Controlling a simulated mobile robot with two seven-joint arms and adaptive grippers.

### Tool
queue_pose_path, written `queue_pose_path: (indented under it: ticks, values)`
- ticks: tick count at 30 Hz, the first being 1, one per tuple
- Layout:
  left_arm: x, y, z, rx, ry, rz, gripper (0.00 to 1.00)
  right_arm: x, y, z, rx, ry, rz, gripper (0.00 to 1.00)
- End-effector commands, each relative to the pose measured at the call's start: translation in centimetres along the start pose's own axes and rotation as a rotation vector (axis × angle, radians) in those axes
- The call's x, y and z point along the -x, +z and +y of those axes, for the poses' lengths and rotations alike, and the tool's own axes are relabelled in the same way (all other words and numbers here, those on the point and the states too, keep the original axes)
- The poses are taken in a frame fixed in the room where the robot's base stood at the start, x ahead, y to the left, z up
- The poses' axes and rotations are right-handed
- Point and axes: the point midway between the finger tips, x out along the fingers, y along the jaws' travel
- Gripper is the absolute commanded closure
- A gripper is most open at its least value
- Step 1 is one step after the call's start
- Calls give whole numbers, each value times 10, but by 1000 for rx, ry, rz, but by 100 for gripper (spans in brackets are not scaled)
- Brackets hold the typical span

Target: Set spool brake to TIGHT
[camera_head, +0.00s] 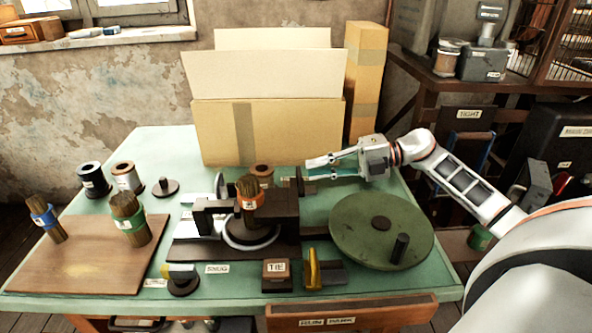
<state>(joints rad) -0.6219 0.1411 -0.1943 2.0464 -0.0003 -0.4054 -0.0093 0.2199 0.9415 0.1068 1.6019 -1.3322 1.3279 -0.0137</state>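My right gripper (312,169) reaches in from the right over the back of the green table. Its two fingers look apart, with nothing visible between them. Their tips are beside a small dark brown upright part (297,184) behind the press (270,215); I cannot tell whether they touch. A round dark knob (184,285) with a grey and yellow top sits at the front left, next to a label reading SNUG (217,268). I cannot tell which part is the spool brake. A label that seems to read TIGHT (468,113) is on a dark case at right. My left gripper is not in view.
A large green disc (360,220) with a black handle (400,247) fills the table's right side. Cardboard boxes (220,135) stand at the back. Brushes (128,222) stand on and by a brown board (85,265) at left. Spools (93,178) stand behind it.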

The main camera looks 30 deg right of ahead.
Motion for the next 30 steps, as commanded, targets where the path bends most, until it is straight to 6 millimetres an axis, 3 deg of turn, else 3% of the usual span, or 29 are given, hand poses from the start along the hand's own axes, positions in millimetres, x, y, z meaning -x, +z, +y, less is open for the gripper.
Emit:
queue_pose_path:
  ticks: [3, 10, 20, 22, 30]
  values:
    - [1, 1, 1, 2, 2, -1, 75, -20, 0, 2, 1, 5, 0, 86]
    - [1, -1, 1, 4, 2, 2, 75, -44, 0, 0, -1, 2, 0, 86]
    - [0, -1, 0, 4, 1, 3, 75, -49, 0, 0, -1, 0, -1, 86]
    - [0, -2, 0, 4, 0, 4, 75, -49, 0, 0, -1, 0, -1, 99]
    - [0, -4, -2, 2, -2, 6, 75, -51, 0, 1, -1, 1, 0, 100]
